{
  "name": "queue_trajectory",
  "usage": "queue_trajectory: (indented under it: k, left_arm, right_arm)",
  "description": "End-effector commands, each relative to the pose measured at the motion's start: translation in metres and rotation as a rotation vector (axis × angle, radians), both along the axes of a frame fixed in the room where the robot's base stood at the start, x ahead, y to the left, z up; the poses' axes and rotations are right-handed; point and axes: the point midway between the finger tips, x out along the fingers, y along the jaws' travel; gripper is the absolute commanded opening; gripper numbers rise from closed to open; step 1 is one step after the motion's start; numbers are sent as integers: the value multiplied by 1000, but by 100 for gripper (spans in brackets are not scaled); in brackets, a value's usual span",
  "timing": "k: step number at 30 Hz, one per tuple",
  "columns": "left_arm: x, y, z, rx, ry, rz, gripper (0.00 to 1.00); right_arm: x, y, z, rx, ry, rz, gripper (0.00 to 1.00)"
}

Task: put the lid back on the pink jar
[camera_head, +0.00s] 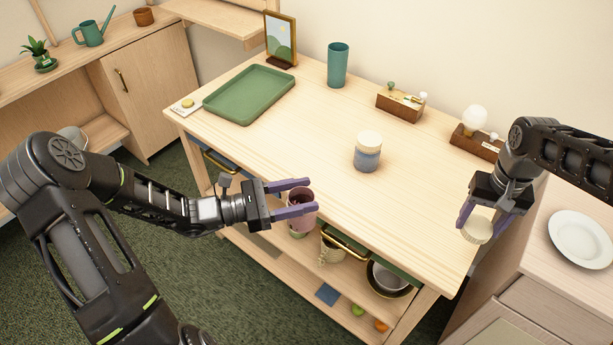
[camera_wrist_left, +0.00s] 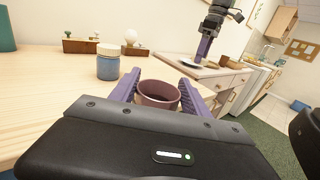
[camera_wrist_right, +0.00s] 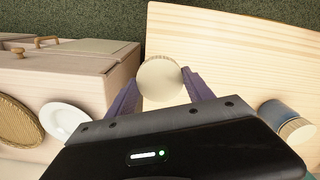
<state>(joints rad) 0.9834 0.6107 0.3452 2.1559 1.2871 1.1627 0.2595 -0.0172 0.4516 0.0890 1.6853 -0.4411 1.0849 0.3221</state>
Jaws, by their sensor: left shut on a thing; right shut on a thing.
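The pink jar (camera_head: 304,213) is open at the top and held between the purple fingers of my left gripper (camera_head: 301,196), just off the table's front edge. Its empty round mouth shows in the left wrist view (camera_wrist_left: 158,94). My right gripper (camera_head: 483,222) is shut on a round cream lid (camera_head: 477,229) near the table's right front corner. The lid's flat face shows between the fingers in the right wrist view (camera_wrist_right: 159,79). The lid and the jar are well apart.
A blue jar with a cream lid (camera_head: 368,152) stands on the wooden table (camera_head: 330,128). A green tray (camera_head: 249,94), teal cup (camera_head: 338,64), picture frame (camera_head: 280,39) and wooden blocks (camera_head: 400,104) stand behind. A white plate (camera_head: 580,239) lies on the right cabinet. The table's front middle is clear.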

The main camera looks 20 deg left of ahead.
Motion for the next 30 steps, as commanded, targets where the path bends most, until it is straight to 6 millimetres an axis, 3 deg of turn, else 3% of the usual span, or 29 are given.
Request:
queue_trajectory:
  k: [18, 30]
  left_arm:
    - [-17, -91, 100, 1, -3, -330, 0]
    - [-18, -100, 110, -1, -1, -364, 0]
  right_arm:
    - [0, 0, 0, 0, 0, 0, 17]
    - [0, 0, 0, 0, 0, 0, 17]
